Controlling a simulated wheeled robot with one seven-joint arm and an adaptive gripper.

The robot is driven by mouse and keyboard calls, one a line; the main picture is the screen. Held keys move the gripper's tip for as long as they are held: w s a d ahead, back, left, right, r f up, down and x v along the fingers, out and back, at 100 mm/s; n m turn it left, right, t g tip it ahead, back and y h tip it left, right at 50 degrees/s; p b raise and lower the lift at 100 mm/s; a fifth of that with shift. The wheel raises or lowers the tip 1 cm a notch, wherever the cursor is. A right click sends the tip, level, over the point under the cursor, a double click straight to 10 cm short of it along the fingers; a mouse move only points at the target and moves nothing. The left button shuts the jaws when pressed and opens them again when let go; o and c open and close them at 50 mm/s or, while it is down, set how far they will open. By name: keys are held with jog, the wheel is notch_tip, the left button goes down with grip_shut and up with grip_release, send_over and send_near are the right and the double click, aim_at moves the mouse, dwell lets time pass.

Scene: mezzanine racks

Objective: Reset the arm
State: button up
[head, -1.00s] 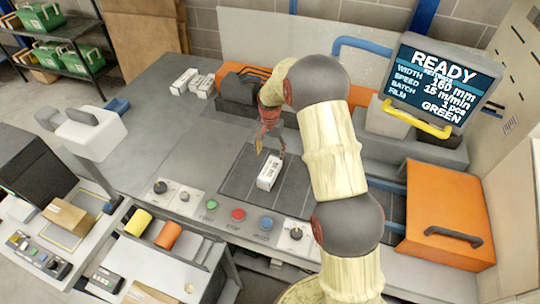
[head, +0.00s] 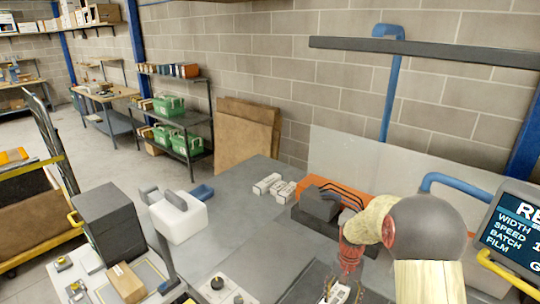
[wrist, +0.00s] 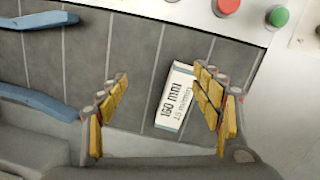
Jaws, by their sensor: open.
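My arm reaches in from the right of the head view, with my gripper (head: 342,284) low over the machine bed at the bottom edge. In the wrist view my gripper (wrist: 162,105) is open, its yellow-padded fingers wide apart. In the head view the box (head: 338,293) is partly cut off by the bottom edge.
Several white boxes (head: 268,184) lie on the grey bench. An orange-and-black machine part (head: 320,205) is close behind my gripper. The screen (head: 515,225) and a blue bent tube (head: 455,182) stand to the right. Red and green buttons (wrist: 278,17) line the bed's edge.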

jog(key=s+a+r+n+t+b, duration=0.2)
jog(key=s+r+b, duration=0.4)
jog(key=s, duration=0.8)
jog(key=s+a+r+n+t+b, duration=0.3)
jog(key=s+r+t+b, duration=0.2)
jog(key=s+r, duration=0.6)
jog(key=shift+s+a+b, duration=0.4)
jog(key=shift+s+b, duration=0.6)
jog(key=shift+s, duration=1.1)
jog(key=shift+r, duration=0.1)
jog(key=shift+c, duration=1)
